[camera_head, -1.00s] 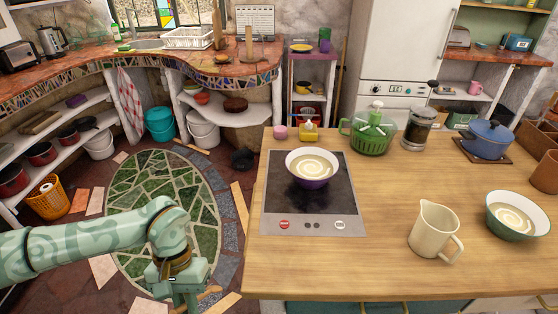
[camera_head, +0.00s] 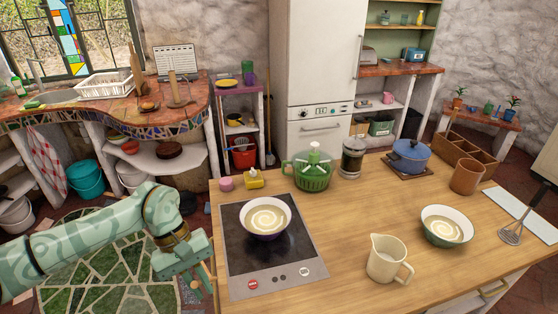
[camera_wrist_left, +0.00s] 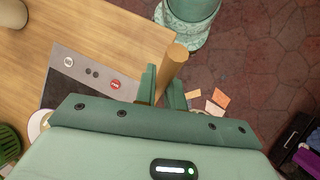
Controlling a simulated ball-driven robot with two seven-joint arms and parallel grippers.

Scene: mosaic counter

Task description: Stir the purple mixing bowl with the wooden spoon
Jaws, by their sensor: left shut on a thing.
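The purple mixing bowl (camera_head: 265,217) stands upright on the dark hob. It holds cream-coloured contents with a pale swirl. My left gripper (camera_head: 197,272) is beside the counter's left edge, left of and nearer to me than the bowl. In the left wrist view, my left gripper (camera_wrist_left: 163,90) is shut on a wooden rod, the handle of the wooden spoon (camera_wrist_left: 174,62). The spoon's head is hidden. A pale edge of a bowl shows at the left of that view, mostly covered by the gripper. My right gripper is not in view.
The hob (camera_head: 288,272) lies at the wooden counter's (camera_head: 345,230) left end. A cream jug (camera_head: 385,258) and a green bowl (camera_head: 436,238) stand to the right.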

